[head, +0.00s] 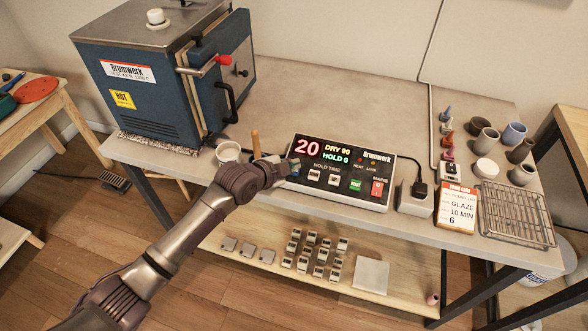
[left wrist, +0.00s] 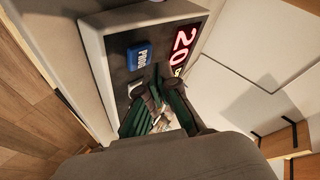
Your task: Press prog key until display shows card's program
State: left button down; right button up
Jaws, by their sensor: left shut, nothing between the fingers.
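The Brumwerk controller (head: 338,187) stands on the bench. Its display (head: 321,151) reads a red 20, with "DRY 90" and "HOLD 0" beside it. My left gripper (head: 286,168) is at the controller's left end, covering much of the prog key area in the head view. In the left wrist view the blue PROG key (left wrist: 138,56) shows clear, apart from the shut, empty fingers (left wrist: 163,100), which are over the panel beside it. I cannot tell whether they touch the panel. My right gripper is not in view.
The blue kiln (head: 160,95) stands at the left, and a white cup (head: 228,153) is close to my left wrist. A white socket block (head: 414,199), a wire rack (head: 514,211) and several small pots (head: 487,141) are at the right. The bench behind the controller is clear.

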aim_at(290, 180)
pick_arm(q)
jog(key=shift+f, duration=0.35)
jog(key=shift+w+f+b, duration=0.15)
jog(key=shift+f+b, duration=0.25)
jog(key=shift+b, duration=0.05)
dwell(0.4)
dwell(0.4)
jog(key=shift+r+p, duration=0.8)
jog(key=shift+p, duration=0.1)
jog(key=shift+s, duration=0.2)
jog(key=shift+r, duration=0.1)
jog(key=r+p, duration=0.2)
jog(key=s+r+p, duration=0.1)
jog(key=r+p, duration=0.1)
jog(key=p, duration=0.1)
jog(key=shift+s+a+r, duration=0.1)
jog(key=shift+a+r, duration=0.1)
jog(key=shift+r, duration=0.1)
